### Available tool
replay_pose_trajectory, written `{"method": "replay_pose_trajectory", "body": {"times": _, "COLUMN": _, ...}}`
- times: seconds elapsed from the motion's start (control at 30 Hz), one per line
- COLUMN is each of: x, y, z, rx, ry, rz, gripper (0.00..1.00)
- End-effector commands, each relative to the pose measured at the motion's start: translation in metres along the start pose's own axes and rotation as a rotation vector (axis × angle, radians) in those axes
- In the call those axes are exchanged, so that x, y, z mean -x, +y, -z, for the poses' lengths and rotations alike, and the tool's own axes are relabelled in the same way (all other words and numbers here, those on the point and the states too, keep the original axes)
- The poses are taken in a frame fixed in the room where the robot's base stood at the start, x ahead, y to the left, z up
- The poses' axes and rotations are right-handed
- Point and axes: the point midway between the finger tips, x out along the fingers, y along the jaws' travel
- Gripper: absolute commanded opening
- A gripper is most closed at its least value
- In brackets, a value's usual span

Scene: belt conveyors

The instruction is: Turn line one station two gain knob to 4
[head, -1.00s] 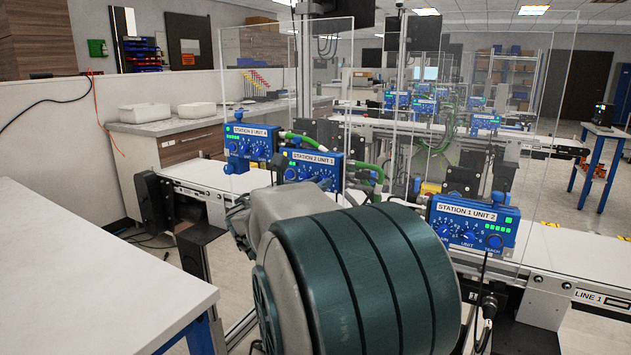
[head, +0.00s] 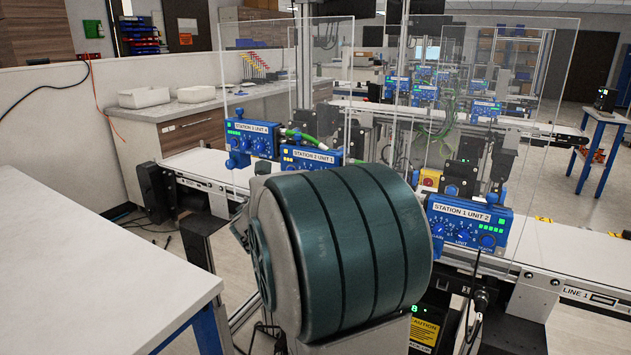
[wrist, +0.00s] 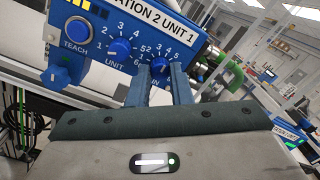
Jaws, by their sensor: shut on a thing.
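The blue control box labelled STATION 2 UNIT 1 (head: 296,153) stands at mid-left in the head view, its lower part hidden behind my arm. In the wrist view the same box (wrist: 55,70) fills the upper left, tilted in the picture. Its gain knob (wrist: 159,66) is blue, with numbers around it; the "GAIN" label is partly covered. My gripper (wrist: 160,74) has one finger on each side of this knob and is shut on it. I cannot tell which number the knob points to. In the head view my arm hides the gripper.
The unit knob (wrist: 119,47) and the round teach button (wrist: 78,29) sit beside the gain knob. Green hoses (wrist: 219,80) run close on the right. Clear panels stand around the line.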

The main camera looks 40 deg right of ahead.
Motion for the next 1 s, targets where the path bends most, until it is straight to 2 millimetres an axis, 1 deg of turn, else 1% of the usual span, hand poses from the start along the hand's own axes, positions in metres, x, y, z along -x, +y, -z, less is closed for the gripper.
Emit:
{"method": "replay_pose_trajectory", "body": {"times": 0.33, "x": -0.001, "y": -0.002, "z": 0.000, "rx": 0.000, "ry": 0.000, "rz": 0.006, "gripper": 0.00}}
{"method": "replay_pose_trajectory", "body": {"times": 0.37, "x": -0.001, "y": -0.002, "z": 0.000, "rx": 0.000, "ry": 0.000, "rz": 0.006, "gripper": 0.27}}
{"method": "replay_pose_trajectory", "body": {"times": 0.4, "x": -0.001, "y": -0.002, "z": 0.000, "rx": 0.000, "ry": 0.000, "rz": 0.005, "gripper": 0.38}}
{"method": "replay_pose_trajectory", "body": {"times": 0.43, "x": -0.001, "y": -0.002, "z": 0.000, "rx": 0.000, "ry": 0.000, "rz": 0.005, "gripper": 0.41}}
{"method": "replay_pose_trajectory", "body": {"times": 0.77, "x": 0.004, "y": 0.000, "z": -0.001, "rx": -0.001, "ry": -0.002, "rz": -0.001, "gripper": 0.41}}
{"method": "replay_pose_trajectory", "body": {"times": 0.87, "x": 0.015, "y": 0.001, "z": -0.001, "rx": -0.002, "ry": -0.003, "rz": -0.003, "gripper": 0.41}}
{"method": "replay_pose_trajectory", "body": {"times": 0.97, "x": 0.034, "y": 0.001, "z": -0.001, "rx": -0.003, "ry": -0.005, "rz": -0.004, "gripper": 0.41}}
{"method": "replay_pose_trajectory", "body": {"times": 1.0, "x": 0.043, "y": 0.001, "z": -0.002, "rx": -0.002, "ry": -0.006, "rz": -0.005, "gripper": 0.41}}
